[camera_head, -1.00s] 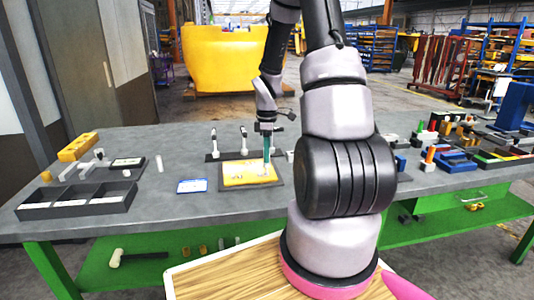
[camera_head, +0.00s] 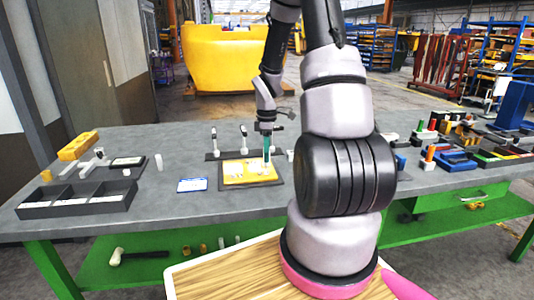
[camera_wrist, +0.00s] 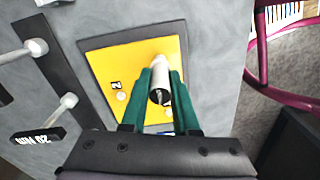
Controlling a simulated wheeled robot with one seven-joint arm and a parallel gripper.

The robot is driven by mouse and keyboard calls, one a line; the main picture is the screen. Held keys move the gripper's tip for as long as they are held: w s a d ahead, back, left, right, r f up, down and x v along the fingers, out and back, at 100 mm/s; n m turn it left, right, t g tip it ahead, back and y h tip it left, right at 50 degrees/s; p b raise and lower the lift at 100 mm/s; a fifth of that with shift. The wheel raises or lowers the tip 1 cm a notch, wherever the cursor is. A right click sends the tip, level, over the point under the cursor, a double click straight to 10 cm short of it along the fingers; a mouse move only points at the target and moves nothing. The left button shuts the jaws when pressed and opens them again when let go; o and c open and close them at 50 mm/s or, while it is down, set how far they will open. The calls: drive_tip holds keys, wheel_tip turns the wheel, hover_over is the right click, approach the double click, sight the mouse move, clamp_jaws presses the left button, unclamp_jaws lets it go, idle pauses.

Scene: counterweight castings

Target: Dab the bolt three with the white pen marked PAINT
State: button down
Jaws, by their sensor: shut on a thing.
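My gripper (camera_wrist: 160,100), with green fingers, is shut on a white pen (camera_wrist: 159,82) in the wrist view. The pen points down toward the yellow plate (camera_wrist: 107,62) on a dark base. A label reading 2 and a pale bolt (camera_wrist: 121,97) beside it show left of the pen. Bolt three is not clearly visible; the pen and fingers cover part of the plate. I cannot tell whether the tip touches anything. In the head view my gripper (camera_head: 266,148) is over the right part of the yellow plate (camera_head: 237,172). Any writing on the pen is unreadable.
Two white-headed tools (camera_wrist: 36,47) stand on a dark strip beside the plate, with a label reading 25 Nm (camera_wrist: 33,135). A blue-edged card (camera_head: 192,185) and a black divided tray (camera_head: 78,198) lie left on the grey bench. Bare bench surrounds the card.

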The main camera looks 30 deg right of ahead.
drive_tip(key=shift+s, duration=0.1)
drive_tip(key=shift+r, duration=3)
